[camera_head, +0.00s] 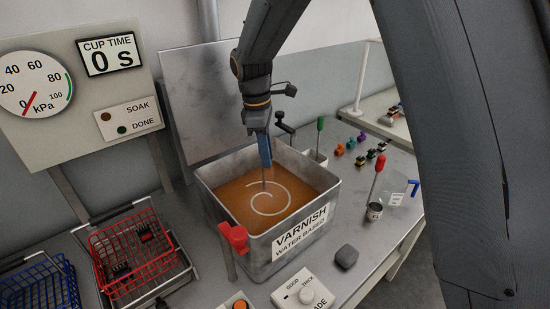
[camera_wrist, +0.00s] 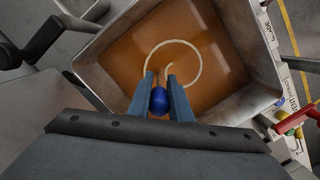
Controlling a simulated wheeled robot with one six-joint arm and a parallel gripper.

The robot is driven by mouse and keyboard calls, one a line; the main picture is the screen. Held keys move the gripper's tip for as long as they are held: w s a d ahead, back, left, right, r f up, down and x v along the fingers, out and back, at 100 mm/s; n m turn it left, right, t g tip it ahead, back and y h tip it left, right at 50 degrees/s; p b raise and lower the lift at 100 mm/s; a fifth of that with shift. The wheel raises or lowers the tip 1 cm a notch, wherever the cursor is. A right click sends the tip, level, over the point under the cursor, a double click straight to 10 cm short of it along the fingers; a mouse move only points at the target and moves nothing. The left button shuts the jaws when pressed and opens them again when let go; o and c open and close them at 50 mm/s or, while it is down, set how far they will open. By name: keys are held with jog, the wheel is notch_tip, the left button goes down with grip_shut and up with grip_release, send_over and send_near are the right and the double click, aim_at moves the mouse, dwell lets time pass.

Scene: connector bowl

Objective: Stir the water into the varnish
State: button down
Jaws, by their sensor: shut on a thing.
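A square metal tank (camera_head: 270,252) labelled VARNISH WATER BASED stands on the bench, filled with amber varnish (camera_head: 232,202). A pale spiral streak (camera_head: 270,213) lies on the varnish surface; it also shows in the wrist view (camera_wrist: 196,60). My gripper (camera_head: 264,160) is over the tank, pointing down. In the wrist view its fingers (camera_wrist: 160,84) are shut on a tool with a rounded blue handle (camera_wrist: 159,101). A thin shaft (camera_head: 264,183) shows below the fingers and reaches down to the varnish near the spiral. The tool's lower end is hidden.
A red tap handle (camera_head: 235,237) is at the tank's front left. A red wire basket (camera_head: 125,252) and a blue one (camera_head: 40,290) stand left. The CUP TIME display (camera_head: 110,55) reads 0 s.

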jog(key=s+a, duration=0.4)
jog(key=a, duration=0.1)
jog(key=s+d, duration=0.5)
jog(key=s, duration=0.1)
jog(key=w+d+p, duration=0.2)
jog(key=w+d, duration=0.2)
jog(key=w, duration=0.4)
dwell(0.7)
jog(key=shift+w, duration=0.1)
